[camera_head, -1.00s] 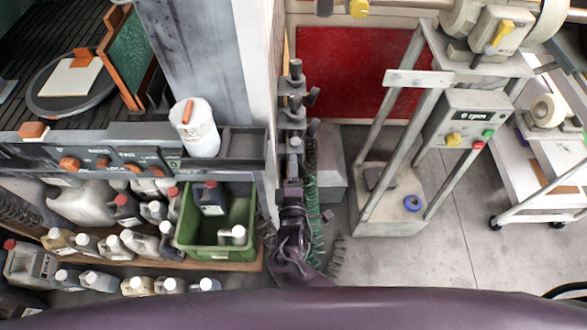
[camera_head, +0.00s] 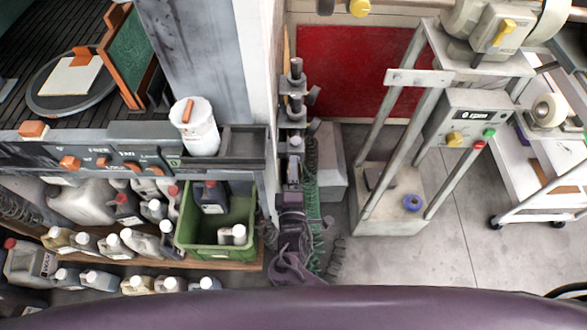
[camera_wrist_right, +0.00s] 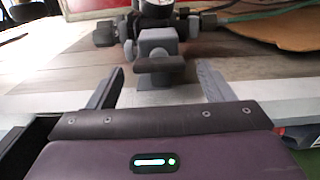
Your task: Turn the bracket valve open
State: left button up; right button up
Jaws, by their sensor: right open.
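The valve (camera_wrist_right: 160,68) shows in the right wrist view as a grey body with a dark, wide handle facing me. It sits under a round gauge, with dark fittings to both sides. My right gripper (camera_wrist_right: 158,86) is open, one finger on each side of the handle, with visible gaps. I cannot tell whether the fingertips reach its depth. In the head view a column of dark fittings (camera_head: 296,95) runs along the pillar, and my right gripper (camera_head: 292,168) is just below it, small and partly hidden. My left gripper is not in view.
A pillar (camera_head: 200,60) and a ledge with a white container (camera_head: 199,135) stand left of my right arm. A green crate (camera_head: 190,243) and several jugs are below. A grey machine frame (camera_head: 395,215) stands to the right. Green coiled hose (camera_head: 313,190) hangs beside my arm.

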jog(key=s, duration=0.6)
jog(key=shift+s+a, duration=0.15)
